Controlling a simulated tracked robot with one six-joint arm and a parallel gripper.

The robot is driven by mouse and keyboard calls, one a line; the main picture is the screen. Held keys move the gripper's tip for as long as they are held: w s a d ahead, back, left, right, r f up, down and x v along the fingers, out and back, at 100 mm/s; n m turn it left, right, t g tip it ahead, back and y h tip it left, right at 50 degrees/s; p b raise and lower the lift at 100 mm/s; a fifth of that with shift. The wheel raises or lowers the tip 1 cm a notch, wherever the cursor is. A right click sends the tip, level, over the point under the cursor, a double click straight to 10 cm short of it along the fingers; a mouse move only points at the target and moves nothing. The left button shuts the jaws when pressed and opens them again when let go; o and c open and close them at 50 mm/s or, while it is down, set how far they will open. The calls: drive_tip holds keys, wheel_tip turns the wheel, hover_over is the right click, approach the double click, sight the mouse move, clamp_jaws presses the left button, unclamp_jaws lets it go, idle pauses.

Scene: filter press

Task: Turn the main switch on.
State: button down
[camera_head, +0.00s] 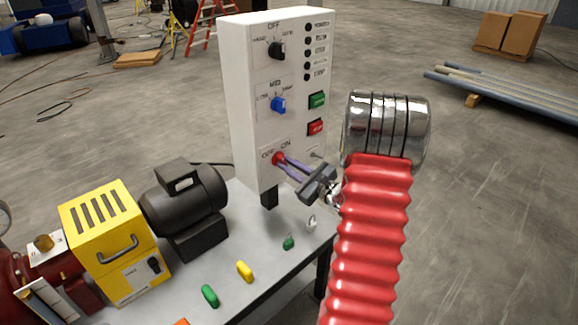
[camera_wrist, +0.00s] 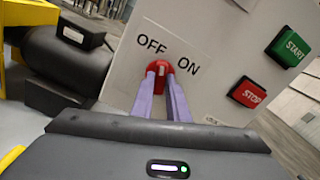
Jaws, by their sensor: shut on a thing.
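The main switch is a red knob (camera_head: 278,158) low on the front of the white control panel (camera_head: 250,130), under the labels OFF and ON. It also shows in the wrist view (camera_wrist: 160,66), with a pale mark on its face. I cannot tell clearly which label the mark points to. My gripper (camera_head: 285,163) has its two purple fingers on either side of the knob, shut on it. The fingers (camera_wrist: 165,78) hide part of the knob's sides.
Above are a black selector (camera_head: 277,50), a blue selector (camera_head: 279,104), a green START button (camera_head: 317,100) and a red STOP button (camera_head: 316,127). A dark motor (camera_head: 185,205) and a yellow box (camera_head: 110,240) stand left on the grey table. Small coloured pieces lie in front.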

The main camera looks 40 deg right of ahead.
drive_tip(key=m, duration=1.3)
drive_tip(key=shift+f, duration=0.1)
idle(0.4)
drive_tip(key=c, duration=1.7)
unclamp_jaws()
drive_tip(key=s, duration=1.3)
drive_tip(key=shift+s+d, duration=0.15)
drive_tip(key=shift+s, duration=0.25)
